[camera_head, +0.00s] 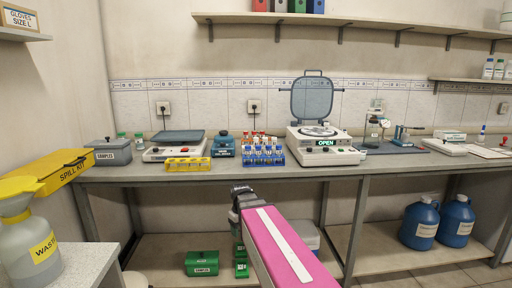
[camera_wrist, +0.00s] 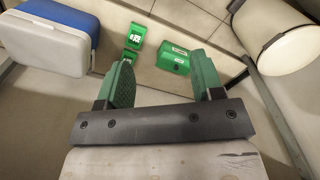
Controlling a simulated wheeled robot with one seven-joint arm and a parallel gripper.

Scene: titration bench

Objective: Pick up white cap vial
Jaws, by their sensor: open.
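A blue rack (camera_head: 264,162) stands near the bench's front edge and holds several small vials. Their caps look red at the back and blue or white in front, too small to tell apart surely, so I cannot single out a white cap vial. A yellow rack (camera_head: 188,164) sits left of it. My gripper (camera_head: 241,190) is in front of the bench, below its top and apart from the racks. In the wrist view its two green fingers (camera_wrist: 163,72) stand wide apart with nothing between them. That view faces the space under the bench and shows no vials.
The bench (camera_head: 400,164) carries an open-lidded centrifuge (camera_head: 322,142) right of the blue rack and a blue device (camera_head: 223,147) left of it. A grey samples box (camera_head: 112,153) is farther left. Green boxes (camera_head: 202,263) and blue jugs (camera_head: 420,222) are below.

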